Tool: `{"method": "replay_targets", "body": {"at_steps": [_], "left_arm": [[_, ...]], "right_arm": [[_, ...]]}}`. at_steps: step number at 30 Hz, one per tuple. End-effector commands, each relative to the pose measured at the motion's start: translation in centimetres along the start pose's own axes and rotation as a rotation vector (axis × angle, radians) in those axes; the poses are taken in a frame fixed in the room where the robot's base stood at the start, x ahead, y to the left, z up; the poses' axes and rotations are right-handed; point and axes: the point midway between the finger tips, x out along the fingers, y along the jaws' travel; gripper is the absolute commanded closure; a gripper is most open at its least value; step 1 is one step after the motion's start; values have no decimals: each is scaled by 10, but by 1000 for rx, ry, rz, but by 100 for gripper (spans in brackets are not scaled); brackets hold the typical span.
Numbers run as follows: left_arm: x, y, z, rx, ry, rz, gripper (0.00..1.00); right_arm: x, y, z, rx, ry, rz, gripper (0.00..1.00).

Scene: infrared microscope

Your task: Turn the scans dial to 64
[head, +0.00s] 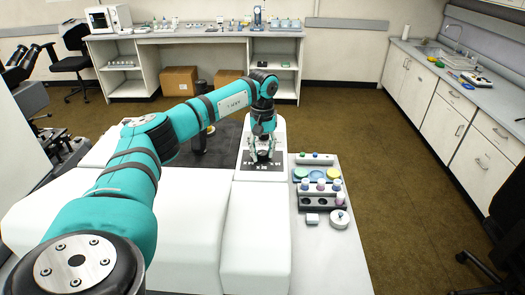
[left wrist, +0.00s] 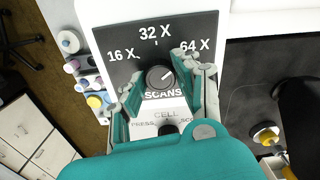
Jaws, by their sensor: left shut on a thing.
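The scans dial (left wrist: 160,78) is a round black knob on a dark panel (left wrist: 118,35) marked 16 X, 32 X and 64 X, with SCANS printed below it. Its light mark points up and right, toward the 64 X side. My left gripper (left wrist: 158,80) is shut on the dial, with one teal and grey finger on each side. In the head view my left gripper (head: 263,152) reaches down to the panel (head: 263,167) on the white instrument (head: 255,225); the dial is hard to make out there. My right gripper is not in view.
A second black knob (left wrist: 168,129) under the label CELL sits close below the dial, partly covered by my gripper. A rack with coloured caps (head: 320,197) and small containers stand on the bench right of the instrument. Open floor (head: 395,150) lies further right.

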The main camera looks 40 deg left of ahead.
Motion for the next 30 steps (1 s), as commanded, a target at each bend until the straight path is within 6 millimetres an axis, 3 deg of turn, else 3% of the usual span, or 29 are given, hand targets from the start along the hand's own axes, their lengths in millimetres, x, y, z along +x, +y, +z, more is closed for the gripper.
{"method": "replay_targets", "body": {"at_steps": [10,24,25,30], "left_arm": [[-1,0,0,106,1,2,100],[-1,0,0,116,1,1,100],[-1,0,0,116,1,1,64],[-1,0,0,116,1,1,45]], "right_arm": [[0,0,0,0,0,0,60],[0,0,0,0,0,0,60],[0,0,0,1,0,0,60],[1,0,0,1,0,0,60]]}}
